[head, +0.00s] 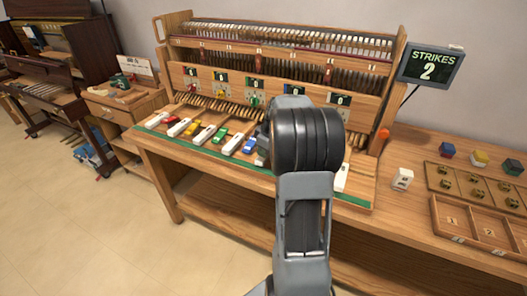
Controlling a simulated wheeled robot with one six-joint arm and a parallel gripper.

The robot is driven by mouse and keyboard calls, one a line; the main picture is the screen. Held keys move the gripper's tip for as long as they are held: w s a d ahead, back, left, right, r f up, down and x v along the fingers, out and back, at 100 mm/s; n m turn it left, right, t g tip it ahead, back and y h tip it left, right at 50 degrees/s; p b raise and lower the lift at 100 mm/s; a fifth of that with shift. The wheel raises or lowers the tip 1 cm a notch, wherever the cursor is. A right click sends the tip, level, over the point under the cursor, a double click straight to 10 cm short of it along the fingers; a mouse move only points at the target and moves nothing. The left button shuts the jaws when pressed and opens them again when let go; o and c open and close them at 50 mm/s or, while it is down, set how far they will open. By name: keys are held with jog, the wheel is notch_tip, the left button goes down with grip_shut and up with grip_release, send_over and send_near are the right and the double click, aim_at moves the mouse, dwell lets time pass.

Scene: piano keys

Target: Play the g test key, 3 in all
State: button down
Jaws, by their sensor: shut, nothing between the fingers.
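A wooden piano action bench holds a row of keys: long white keys (233,144) with shorter coloured ones between, red (171,121), yellow (192,128), green (220,136) and blue (250,146). One more white key (341,177) shows right of my arm. Letters on the keys are too small to read, so I cannot tell which is g. My gripper (262,152) is over the keys right of the blue one, mostly hidden behind my dark wrist; only a grey part shows. Whether it touches a key is hidden. The strikes display (430,67) reads 2.
Small counters (255,85) line the panel above the keys. An orange knob (383,134) stands right of them. On the right bench are a white block (402,179), several coloured blocks (480,158) and a wooden tray (437,215). A side table (105,103) stands left. The front floor is clear.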

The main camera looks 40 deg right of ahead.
notch_tip(320, 180, up, 5)
jog(key=p, duration=0.3)
jog(key=v, duration=0.9)
jog(key=shift+s, duration=0.1)
dwell(2.9)
jog(key=s+a+m+p, duration=0.1)
jog(key=s+a+m, duration=0.1)
jog(key=s+a, duration=0.3)
jog(key=s+a+f+m+h+p, duration=0.1)
jog(key=s+a, duration=0.3)
jog(key=a, duration=0.7)
jog(key=s+a+m+p, duration=0.2)
jog(key=s+a, duration=0.3)
jog(key=a, duration=0.3)
jog(key=shift+s+a+f+m+t+h, duration=0.25)
jog(key=shift+s+f+m+t+h, duration=0.05)
jog(key=shift+f, duration=0.05)
